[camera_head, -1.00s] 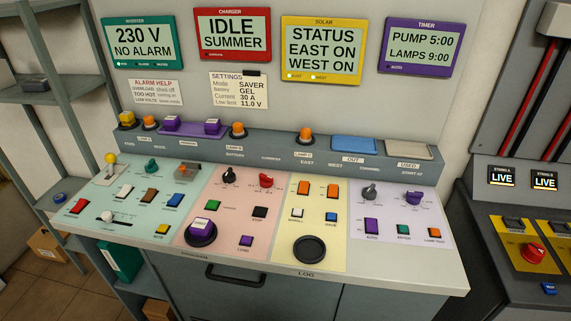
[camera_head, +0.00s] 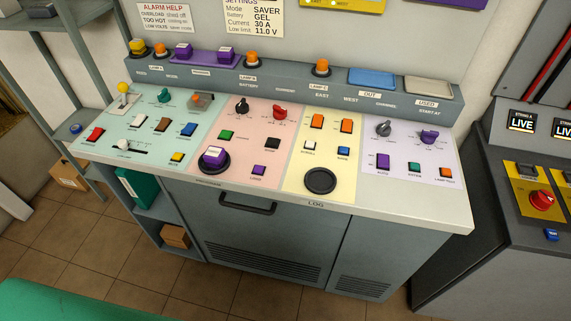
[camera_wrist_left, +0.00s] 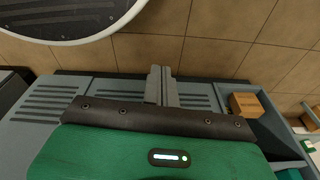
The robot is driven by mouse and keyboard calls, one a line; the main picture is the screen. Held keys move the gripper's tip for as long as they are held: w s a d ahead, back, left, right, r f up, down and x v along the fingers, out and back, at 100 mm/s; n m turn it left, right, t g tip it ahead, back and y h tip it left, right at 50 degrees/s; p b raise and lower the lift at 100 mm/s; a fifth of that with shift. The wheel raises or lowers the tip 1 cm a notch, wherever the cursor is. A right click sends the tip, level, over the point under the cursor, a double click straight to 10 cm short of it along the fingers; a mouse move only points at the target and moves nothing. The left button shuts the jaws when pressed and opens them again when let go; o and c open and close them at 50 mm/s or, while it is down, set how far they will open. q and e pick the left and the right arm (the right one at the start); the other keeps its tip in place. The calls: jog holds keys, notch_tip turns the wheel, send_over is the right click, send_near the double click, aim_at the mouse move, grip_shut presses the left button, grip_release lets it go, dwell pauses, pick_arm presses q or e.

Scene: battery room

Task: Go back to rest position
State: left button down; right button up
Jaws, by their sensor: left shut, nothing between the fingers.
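My left gripper (camera_wrist_left: 160,72) shows in the left wrist view with its two fingers together and nothing between them. It points over the vented lower front of the grey console (camera_wrist_left: 55,105) and the tiled floor. Neither gripper shows in the head view. There the control console (camera_head: 455,215) stands ahead, with its coloured panels of knobs, switches and buttons. A purple and white cube (camera_head: 213,156) sits in the dark round seat on the pink panel. The round seat (camera_head: 320,180) on the yellow panel is empty.
A grey shelf (camera_head: 75,85) stands at the left and a dark cabinet with a red knob (camera_head: 541,199) at the right. A cardboard box (camera_head: 174,236) sits on the console's low shelf. Tiled floor (camera_head: 110,255) is clear before the console.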

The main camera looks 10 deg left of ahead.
pick_arm(q)
jog(key=s+a+f+g, duration=0.1)
jog(key=s+a+f, duration=0.2)
jog(key=s+f, duration=0.9)
jog(key=s, duration=0.3)
jog(key=shift+s+f, duration=0.15)
